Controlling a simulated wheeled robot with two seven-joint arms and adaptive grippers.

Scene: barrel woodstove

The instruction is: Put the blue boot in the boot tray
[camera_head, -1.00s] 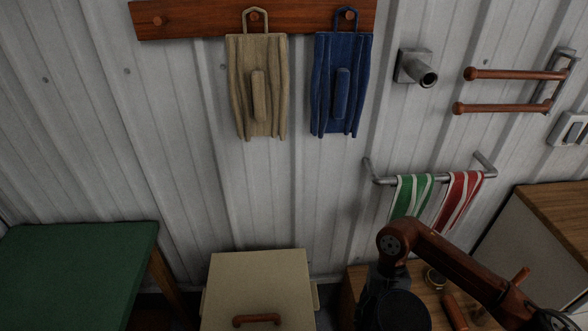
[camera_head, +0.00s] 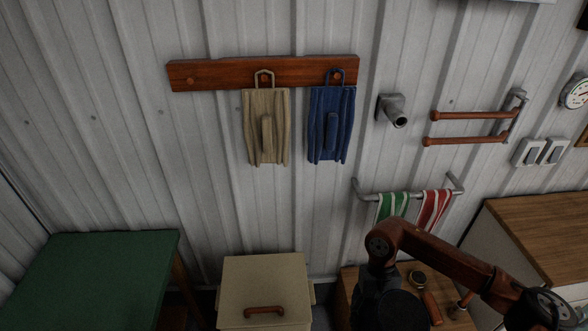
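I see neither the blue boot nor the boot tray in the head view. My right arm comes in from the lower right, bends at a reddish-brown joint and goes down in a dark link at the bottom edge. The fingers of my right gripper do not show. My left arm and gripper are not in view.
Beige and blue cloth-like items (camera_head: 266,128) (camera_head: 330,125) hang on a wooden peg rail (camera_head: 225,73). Below stand a green-topped seat (camera_head: 95,280), a beige lidded box (camera_head: 263,275) and a wooden cabinet (camera_head: 545,235). Striped towels (camera_head: 392,207) hang on a rail.

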